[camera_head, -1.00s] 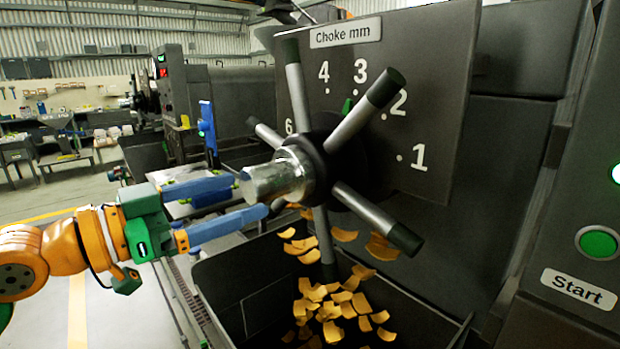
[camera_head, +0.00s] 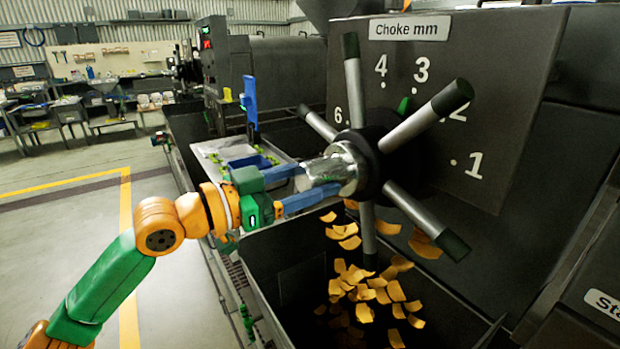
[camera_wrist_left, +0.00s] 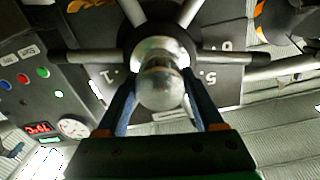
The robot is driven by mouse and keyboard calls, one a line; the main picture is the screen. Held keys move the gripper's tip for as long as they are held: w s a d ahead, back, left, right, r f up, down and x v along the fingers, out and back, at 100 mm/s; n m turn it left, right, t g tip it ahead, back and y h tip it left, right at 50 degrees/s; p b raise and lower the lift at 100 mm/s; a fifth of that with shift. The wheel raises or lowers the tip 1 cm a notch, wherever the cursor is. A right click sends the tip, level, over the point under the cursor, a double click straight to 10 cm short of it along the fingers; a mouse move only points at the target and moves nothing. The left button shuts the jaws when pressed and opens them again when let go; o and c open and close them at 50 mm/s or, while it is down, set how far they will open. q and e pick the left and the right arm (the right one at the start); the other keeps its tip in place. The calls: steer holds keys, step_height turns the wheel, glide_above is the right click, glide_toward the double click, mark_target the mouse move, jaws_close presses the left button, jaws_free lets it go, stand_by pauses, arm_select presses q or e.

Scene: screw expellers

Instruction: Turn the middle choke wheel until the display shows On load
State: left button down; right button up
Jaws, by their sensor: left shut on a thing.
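The choke wheel (camera_head: 376,160) has a dark hub, several grey spokes with black grips, and a shiny metal centre boss (camera_head: 336,168). It stands before a dark plate (camera_head: 520,110) labelled "Choke mm" with a number scale. A green pointer (camera_head: 403,105) shows near the 3. My left gripper (camera_head: 318,184) has its blue fingers on either side of the boss and is shut on it. In the left wrist view the boss (camera_wrist_left: 160,88) lies between both fingers. My right gripper is not in view. No display reading "On load" is legible.
Yellow flakes (camera_head: 360,290) fall into a dark bin (camera_head: 285,250) below the wheel. A control panel (camera_wrist_left: 45,90) with coloured buttons, a red display (camera_wrist_left: 40,129) and a dial gauge (camera_wrist_left: 74,128) shows in the wrist view. Another machine (camera_head: 265,70) stands behind.

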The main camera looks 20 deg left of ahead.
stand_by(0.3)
arm_select(q)
steer(key=n+p, duration=0.1)
steer(key=n, duration=0.1)
steer(key=shift+r+n+p, duration=0.15)
steer(key=shift+n+p, duration=0.2)
steer(key=shift+n, duration=0.05)
steer(key=shift+n+p, duration=0.8)
steer(key=shift+n, duration=0.7)
jaws_free()
steer(key=shift+w, duration=0.1)
